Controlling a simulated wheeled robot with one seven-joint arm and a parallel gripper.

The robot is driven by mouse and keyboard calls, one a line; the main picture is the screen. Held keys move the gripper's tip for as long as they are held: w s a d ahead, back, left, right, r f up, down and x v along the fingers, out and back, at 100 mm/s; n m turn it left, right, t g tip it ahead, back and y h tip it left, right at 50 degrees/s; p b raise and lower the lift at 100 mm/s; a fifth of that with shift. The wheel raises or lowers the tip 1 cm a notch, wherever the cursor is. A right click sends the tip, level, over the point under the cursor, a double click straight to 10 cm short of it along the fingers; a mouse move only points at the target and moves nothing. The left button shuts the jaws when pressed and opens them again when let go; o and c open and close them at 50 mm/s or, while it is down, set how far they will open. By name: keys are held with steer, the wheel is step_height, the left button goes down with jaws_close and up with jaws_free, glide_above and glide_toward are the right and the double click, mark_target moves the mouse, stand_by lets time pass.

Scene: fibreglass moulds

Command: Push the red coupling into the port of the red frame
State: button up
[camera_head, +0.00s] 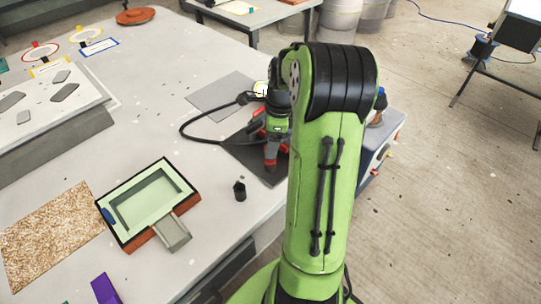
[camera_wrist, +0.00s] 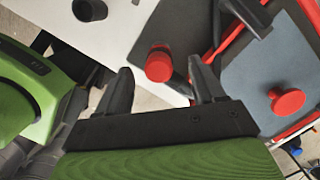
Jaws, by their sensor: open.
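My gripper (camera_wrist: 160,66) is open, with its two dark fingers apart in the wrist view. A round red piece (camera_wrist: 159,64), which looks like the red coupling, shows between the fingertips over a dark mat; I cannot tell whether the fingers touch it. Red bars (camera_wrist: 228,42) that look like part of the red frame lie to the right of the fingers. A second round red knob (camera_wrist: 287,101) stands on a grey-blue panel there. I cannot make out the port. In the head view my arm hides much of this area; red parts (camera_head: 258,124) show beside it.
A green-lined tray (camera_head: 117,229) lies further left, near a speckled brown sheet (camera_head: 45,238). A black cable (camera_head: 185,125) loops over the table behind. The table between tray and grey mat (camera_head: 222,90) is mostly clear.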

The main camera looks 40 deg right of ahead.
steer(key=f, duration=0.1)
steer(key=f+b, duration=0.1)
steer(key=f, duration=0.1)
steer(key=f+b, duration=0.1)
steer(key=f, duration=0.1)
steer(key=shift+w+a+f, duration=0.1)
steer(key=shift+a, duration=0.15)
steer(key=c, duration=1.1)
step_height(320, 180, up, 10)
steer(key=p, duration=0.3)
